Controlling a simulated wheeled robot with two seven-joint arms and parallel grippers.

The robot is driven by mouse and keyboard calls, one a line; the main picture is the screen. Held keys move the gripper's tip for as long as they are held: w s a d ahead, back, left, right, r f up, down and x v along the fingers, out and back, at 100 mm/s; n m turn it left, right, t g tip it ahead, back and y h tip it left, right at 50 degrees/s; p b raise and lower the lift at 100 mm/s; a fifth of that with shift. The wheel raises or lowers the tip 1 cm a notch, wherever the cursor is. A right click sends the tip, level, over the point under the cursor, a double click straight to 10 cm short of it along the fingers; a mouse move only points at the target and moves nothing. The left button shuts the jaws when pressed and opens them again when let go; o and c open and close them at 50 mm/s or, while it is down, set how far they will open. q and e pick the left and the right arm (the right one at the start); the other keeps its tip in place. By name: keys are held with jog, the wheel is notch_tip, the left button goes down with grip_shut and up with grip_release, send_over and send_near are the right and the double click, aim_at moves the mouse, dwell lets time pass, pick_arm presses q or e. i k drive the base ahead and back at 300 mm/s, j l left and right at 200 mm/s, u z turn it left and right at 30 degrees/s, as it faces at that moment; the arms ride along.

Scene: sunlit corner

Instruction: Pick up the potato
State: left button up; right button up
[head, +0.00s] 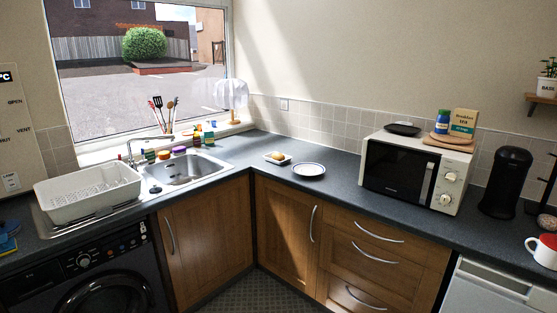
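A small tan-orange rounded item (277,156), which looks like the potato, lies on a small white dish (267,157) on the dark counter near the corner. It is small in the picture, so its exact shape is hard to tell. Neither of my grippers shows in the head view, and nothing touches the item.
A white plate with a blue rim (309,170) lies just right of the dish. The sink (183,168) and drying rack (88,190) are to the left. A microwave (413,172) and a black appliance (504,183) stand to the right. The counter (336,187) between plate and microwave is clear.

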aim_at(278, 157)
jog(key=z, duration=0.15)
jog(key=i+j+z, duration=0.1)
jog(key=i+z, duration=0.25)
jog(key=i+j+z, duration=0.15)
jog(key=i+z, duration=0.2)
jog(key=i+j+z, duration=0.3)
jog(key=k+l, duration=0.05)
